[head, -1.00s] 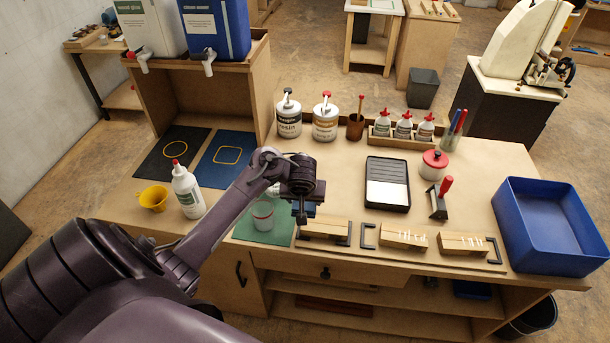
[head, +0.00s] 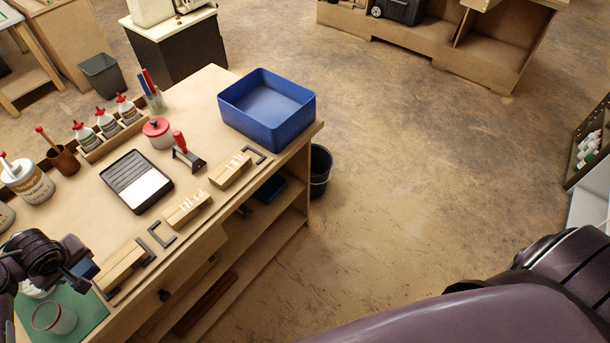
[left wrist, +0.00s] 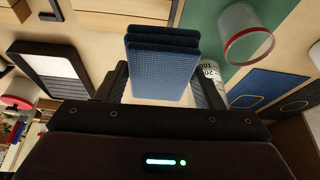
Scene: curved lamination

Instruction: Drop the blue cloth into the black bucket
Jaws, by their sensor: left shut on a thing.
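My left gripper (head: 78,272) is at the left edge of the head view, above the front of the workbench. In the left wrist view the fingers of my left gripper (left wrist: 160,82) are shut on the folded blue cloth (left wrist: 162,62), which is held between them. Only a small dark-blue bit of the cloth (head: 88,267) shows in the head view. The black bucket (head: 321,172) stands on the floor at the bench's right end, partly hidden by the bench, far to the right of the gripper. My right gripper is not in view.
A blue tray (head: 267,107) sits on the bench's right end, near the bucket. Wooden blocks (head: 188,209), a black paint tray (head: 137,181) and a clear cup (head: 54,318) are on the bench. A grey bin (head: 103,76) stands behind it. Floor at right is clear.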

